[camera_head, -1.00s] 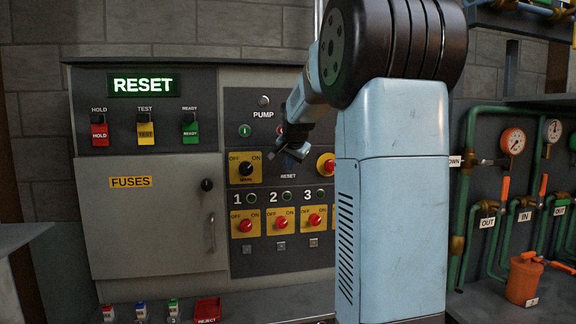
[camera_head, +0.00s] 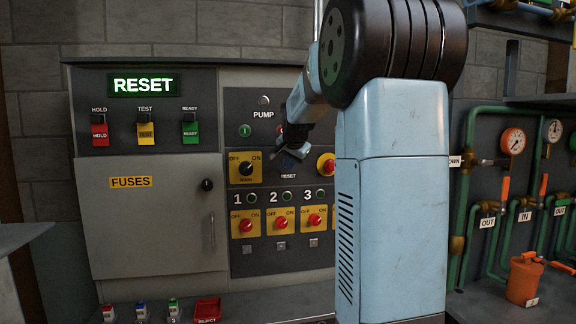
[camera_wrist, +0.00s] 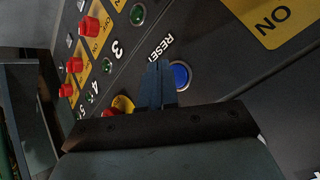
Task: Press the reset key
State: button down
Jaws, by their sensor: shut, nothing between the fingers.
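The reset key is a round blue button (camera_wrist: 180,75) beside the white RESET lettering (camera_wrist: 161,47) on the dark panel in the wrist view. My gripper (camera_wrist: 158,68) is shut and empty, its fingertips beside the button and overlapping its edge in this view. I cannot tell whether they touch it. In the head view my gripper (camera_head: 288,163) is in front of the panel just above the RESET label (camera_head: 288,176); the button is hidden behind it there.
A lit green RESET display (camera_head: 143,84) is at the upper left. A yellow OFF/ON rotary switch (camera_head: 246,168) is left of my gripper, a red emergency knob (camera_head: 328,165) right of it. Red numbered switches (camera_head: 281,221) sit below. A fuse door (camera_head: 150,235) is further left.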

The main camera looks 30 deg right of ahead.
jog(key=shift+w, duration=0.2)
jog(key=shift+w+d+r, duration=0.1)
jog(key=shift+w, duration=0.1)
jog(key=shift+w+d, duration=0.1)
jog(key=shift+w, duration=0.25)
dwell(0.8)
jog(key=shift+s, duration=0.2)
jog(key=shift+s+a, duration=0.2)
jog(key=shift+s, duration=0.4)
jog(key=shift+s, duration=0.1)
jog(key=shift+s+a, duration=0.25)
jog(key=shift+s, duration=0.5)
jog(key=shift+s+a, duration=0.2)
jog(key=shift+s, duration=0.6)
jog(key=shift+s+a, duration=0.25)
jog(key=shift+s, duration=0.5)
